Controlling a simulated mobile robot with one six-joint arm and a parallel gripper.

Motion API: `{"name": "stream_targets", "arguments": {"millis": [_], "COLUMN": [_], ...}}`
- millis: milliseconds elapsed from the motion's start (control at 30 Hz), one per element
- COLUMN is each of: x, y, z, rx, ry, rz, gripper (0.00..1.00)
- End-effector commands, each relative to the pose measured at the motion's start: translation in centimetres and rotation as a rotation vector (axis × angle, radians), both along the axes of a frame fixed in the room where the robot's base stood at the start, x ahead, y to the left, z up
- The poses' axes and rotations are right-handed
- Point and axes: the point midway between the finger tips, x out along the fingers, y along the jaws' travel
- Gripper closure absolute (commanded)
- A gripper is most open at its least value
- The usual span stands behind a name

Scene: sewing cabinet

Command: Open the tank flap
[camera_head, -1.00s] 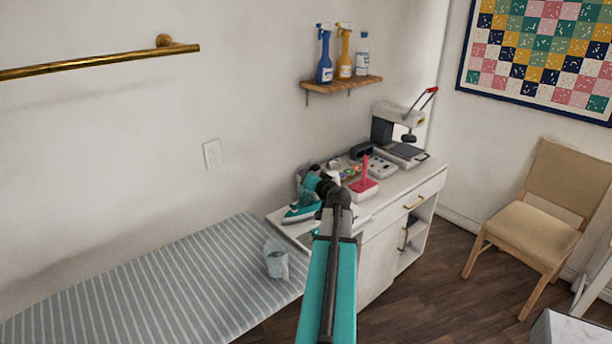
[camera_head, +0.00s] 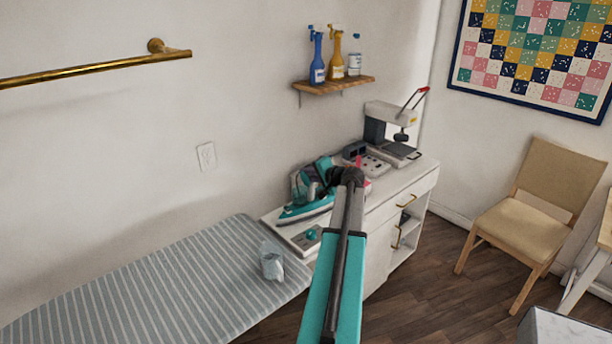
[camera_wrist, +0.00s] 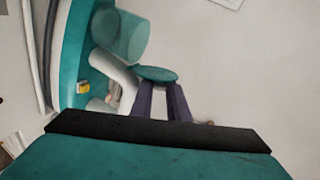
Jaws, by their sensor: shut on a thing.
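The teal steam iron (camera_head: 302,210) sits on its station at the left end of the white cabinet. My gripper (camera_wrist: 161,86) is at the iron. In the wrist view its two dark fingers point away from the camera and their tips meet a small round teal flap (camera_wrist: 157,74). They are shut on it. Next to the flap are a curved white part and a translucent teal cylinder (camera_wrist: 121,36). How far the flap is tilted I cannot tell. In the head view my arm hides the fingertips.
A striped ironing board (camera_head: 150,290) with a clear cup (camera_head: 271,262) lies at left. A heat press (camera_head: 392,130) stands further back on the cabinet (camera_head: 385,210). Bottles stand on a wall shelf (camera_head: 336,85). A chair (camera_head: 530,225) is at right. Floor between is open.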

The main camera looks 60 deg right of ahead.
Motion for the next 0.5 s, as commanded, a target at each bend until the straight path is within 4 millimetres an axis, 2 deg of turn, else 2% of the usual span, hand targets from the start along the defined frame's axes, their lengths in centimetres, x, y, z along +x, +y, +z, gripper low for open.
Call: {"name": "stream_targets", "arguments": {"millis": [500], "x": [-0.15], "y": [-0.38], "z": [-0.02], "rx": [0.061], "ry": [-0.022], "rz": [-0.002], "gripper": [1.00]}}
